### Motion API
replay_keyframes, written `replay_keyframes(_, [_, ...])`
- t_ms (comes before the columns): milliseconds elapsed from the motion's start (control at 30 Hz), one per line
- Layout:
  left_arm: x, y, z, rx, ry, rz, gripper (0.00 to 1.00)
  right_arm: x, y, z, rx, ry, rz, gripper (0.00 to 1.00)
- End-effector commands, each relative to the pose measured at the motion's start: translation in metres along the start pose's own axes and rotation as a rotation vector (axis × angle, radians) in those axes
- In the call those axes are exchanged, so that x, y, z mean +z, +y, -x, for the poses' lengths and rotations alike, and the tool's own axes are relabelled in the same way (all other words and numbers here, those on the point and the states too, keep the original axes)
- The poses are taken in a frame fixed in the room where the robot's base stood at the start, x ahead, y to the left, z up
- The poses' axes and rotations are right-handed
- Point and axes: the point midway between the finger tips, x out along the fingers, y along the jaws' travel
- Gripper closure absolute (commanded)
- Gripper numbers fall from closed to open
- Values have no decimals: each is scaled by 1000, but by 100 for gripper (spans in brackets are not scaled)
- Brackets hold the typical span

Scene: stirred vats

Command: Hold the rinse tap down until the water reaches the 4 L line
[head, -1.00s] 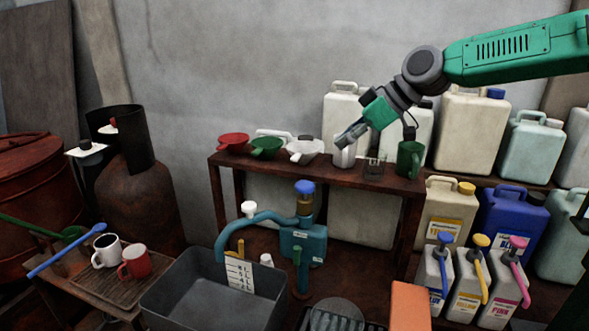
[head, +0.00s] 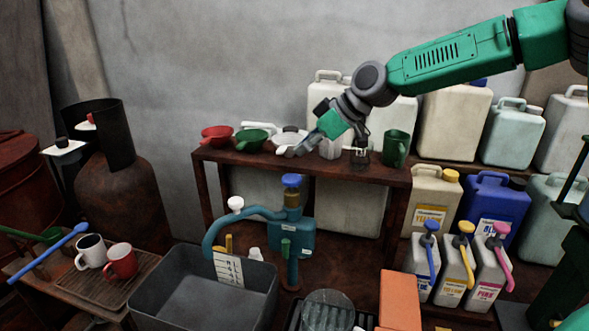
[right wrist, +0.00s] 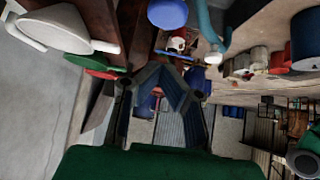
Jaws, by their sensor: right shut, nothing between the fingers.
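The teal rinse tap (head: 290,236) stands behind a grey basin (head: 150,296), with a blue cap (head: 291,181) on top and a white knob (head: 235,203) on its curved spout. The spout reaches over the basin's back edge. A white card with marked lines (head: 229,268) stands at the basin's back wall; its figures are too small to read. I cannot make out a water level. My right gripper (head: 298,150) is shut and empty, above and behind the tap at shelf height. In the right wrist view its fingers (right wrist: 163,82) meet, and the blue cap (right wrist: 167,14) shows beyond. My left gripper is out of view.
A brown shelf (head: 300,172) behind the tap carries red (head: 216,135), green (head: 252,139) and white funnels, a glass and a green mug (head: 396,148). Pump bottles and canisters stand at right. Mugs sit on a tray at left. An orange block (head: 399,300) stands front right.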

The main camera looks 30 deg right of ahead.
Motion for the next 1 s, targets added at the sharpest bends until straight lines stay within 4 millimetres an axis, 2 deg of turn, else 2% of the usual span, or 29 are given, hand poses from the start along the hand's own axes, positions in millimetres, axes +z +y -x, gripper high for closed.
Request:
replay_keyframes(133, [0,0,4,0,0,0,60,2,0,-29,-3,-5,-1,100])
replay_keyframes(333, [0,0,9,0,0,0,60,21,1,-50,-3,-1,-3,100])
replay_keyframes(500, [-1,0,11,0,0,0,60,29,1,-58,-1,1,-1,100])
replay_keyframes(867, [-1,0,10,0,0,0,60,29,0,-60,0,0,0,100])
replay_keyframes(1000, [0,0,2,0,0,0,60,37,-1,-68,-1,-1,0,100])
